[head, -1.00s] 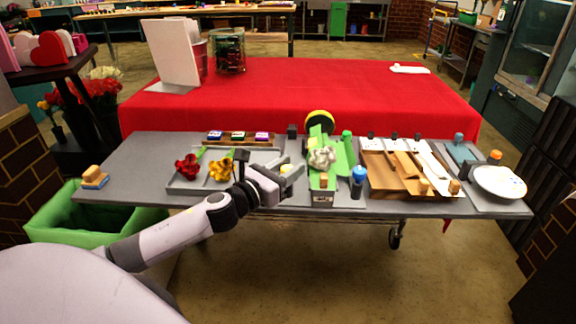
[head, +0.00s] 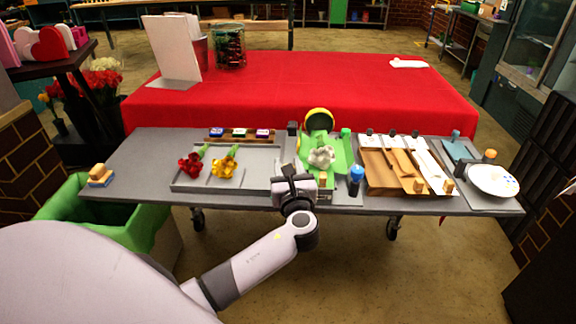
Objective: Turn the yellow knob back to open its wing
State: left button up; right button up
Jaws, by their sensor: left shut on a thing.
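My left gripper (head: 292,172) is at the front left of the green wrapping station, pointing away from me. It is shut on what appears to be the yellow knob; the gripper's body hides the knob and the fingertips. The green wings (head: 342,158) lie spread out around a whitish flower bunch (head: 321,157). A yellow-rimmed dark disc (head: 319,120) stands behind them. My right gripper is not in view.
A blue-topped bottle (head: 355,181) stands close to the right of the station. A grey tray with a red flower (head: 190,165) and a yellow flower (head: 224,167) lies left. Brown wooden holders (head: 385,172) and a white plate (head: 492,180) are right.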

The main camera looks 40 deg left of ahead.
pick_arm(q)
jog(key=shift+n+g+y, duration=1)
jog(key=shift+g+y, duration=0.1)
jog(key=shift+g, duration=0.1)
jog(key=shift+f, duration=0.1)
jog(key=o, duration=0.9)
jog(key=shift+s+d, duration=0.1)
jog(key=shift+b+v, duration=0.3)
jog(key=shift+v, duration=3.2)
